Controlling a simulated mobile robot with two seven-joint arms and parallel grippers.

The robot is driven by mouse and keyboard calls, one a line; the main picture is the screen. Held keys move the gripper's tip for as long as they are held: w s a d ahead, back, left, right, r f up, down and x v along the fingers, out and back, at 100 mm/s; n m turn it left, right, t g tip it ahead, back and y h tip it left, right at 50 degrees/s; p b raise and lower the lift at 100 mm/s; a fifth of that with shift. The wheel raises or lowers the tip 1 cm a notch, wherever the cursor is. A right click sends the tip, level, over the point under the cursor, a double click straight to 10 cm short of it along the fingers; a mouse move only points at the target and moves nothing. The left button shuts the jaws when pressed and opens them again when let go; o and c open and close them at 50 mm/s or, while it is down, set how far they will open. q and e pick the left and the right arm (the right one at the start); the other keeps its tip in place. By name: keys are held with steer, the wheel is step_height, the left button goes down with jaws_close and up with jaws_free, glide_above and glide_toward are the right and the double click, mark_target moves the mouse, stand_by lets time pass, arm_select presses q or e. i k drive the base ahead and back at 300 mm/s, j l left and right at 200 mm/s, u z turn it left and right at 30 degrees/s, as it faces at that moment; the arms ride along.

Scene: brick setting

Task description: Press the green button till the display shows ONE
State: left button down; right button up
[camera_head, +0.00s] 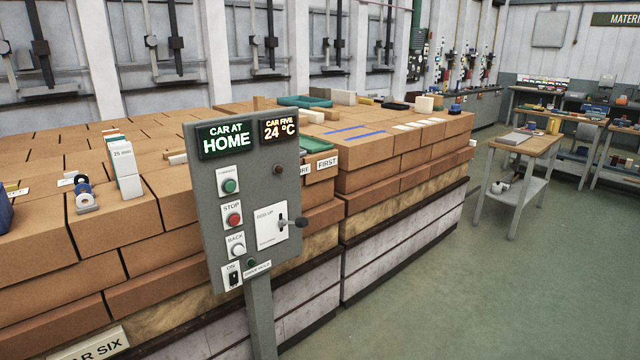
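A grey control panel (262,180) stands on a post in front of the brick stack. The green button (229,186) is at the upper left of its face, above a red STOP button (234,219) and a white BACK button (237,249). The green-lit display (226,138) at the panel's top left reads "CAR AT HOME". A second display (279,129) beside it reads "CAR FIVE 24 °C". Neither of my grippers is in view.
A lever (291,222) sticks out from the panel's right side, and an ON switch (233,279) sits at the bottom left. Stacked bricks (150,240) fill the space behind the panel. A small table (525,146) stands at right, with open green floor (480,290) in front.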

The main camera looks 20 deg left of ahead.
mark_target(229, 186)
steer(key=i+l+u, duration=0.15)
steer(key=i+u, duration=0.25)
steer(key=i+l+u, duration=0.25)
steer(key=u, duration=0.2)
steer(key=i+l+u, duration=0.65)
steer(key=l+u, duration=0.15)
steer(key=i+l+u, duration=0.2)
steer(key=l, duration=0.2)
steer(key=l+u, duration=0.15)
steer(key=l, duration=0.2)
